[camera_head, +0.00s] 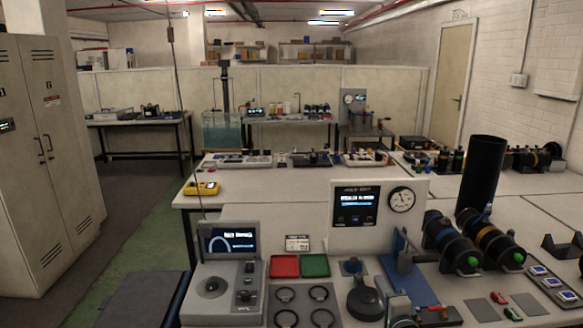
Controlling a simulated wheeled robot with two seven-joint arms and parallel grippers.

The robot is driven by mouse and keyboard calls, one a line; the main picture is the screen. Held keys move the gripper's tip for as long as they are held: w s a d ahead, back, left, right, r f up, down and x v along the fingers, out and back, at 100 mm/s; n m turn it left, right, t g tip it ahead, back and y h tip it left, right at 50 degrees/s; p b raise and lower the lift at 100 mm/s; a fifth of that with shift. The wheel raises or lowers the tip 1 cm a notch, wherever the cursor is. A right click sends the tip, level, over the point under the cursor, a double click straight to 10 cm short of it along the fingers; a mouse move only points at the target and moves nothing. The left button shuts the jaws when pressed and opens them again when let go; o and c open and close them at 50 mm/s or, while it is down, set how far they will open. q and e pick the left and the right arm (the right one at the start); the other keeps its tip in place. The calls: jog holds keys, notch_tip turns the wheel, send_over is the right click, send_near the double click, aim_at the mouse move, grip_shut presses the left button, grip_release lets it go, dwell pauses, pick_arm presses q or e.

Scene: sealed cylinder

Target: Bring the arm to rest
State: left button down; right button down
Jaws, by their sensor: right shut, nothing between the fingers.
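My right gripper (404,312) shows only in part at the bottom edge, right of centre, low over the front bench; its fingers are shut with nothing between them. Its outline is hard to part from the fixtures around it. My left gripper is not in view. Two dark cylinders lie on the bench to the right: one with a blue band (441,232) and one with an orange band (487,240), each with a green end knob. My right gripper is apart from both. A tall black tube (482,175) stands upright behind them.
The front bench carries a grey console with a screen (230,240), red (285,266) and green (315,265) trays, a gauge panel (378,206) and a blue press-like fixture (403,248). Cabinets (45,160) stand at the left. The green floor strip is clear.

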jog(key=s+a+f+n+g, duration=0.1)
jog(key=s+f+n+g, duration=0.35)
jog(key=s, duration=0.75)
jog(key=s+a+f+n+g, duration=0.15)
jog(key=s+f+n, duration=0.35)
jog(key=s+f, duration=0.5)
jog(key=s+a+f+n+g, duration=0.1)
jog(key=s+f+n+g, duration=0.35)
jog(key=s, duration=0.95)
jog(key=s+d+n+g+h, duration=0.1)
jog(key=s+n+g, duration=0.25)
jog(key=s, duration=1.25)
notch_tip(320, 180, down, 28)
jog(key=s+n+g, duration=0.1)
jog(key=s, duration=0.1)
jog(key=s+d+f+g, duration=0.1)
jog(key=s+d+f, duration=0.2)
jog(key=s+f, duration=1.4)
jog(key=shift+s+f, duration=0.2)
jog(key=shift+s, duration=0.05)
jog(key=shift+d, duration=0.1)
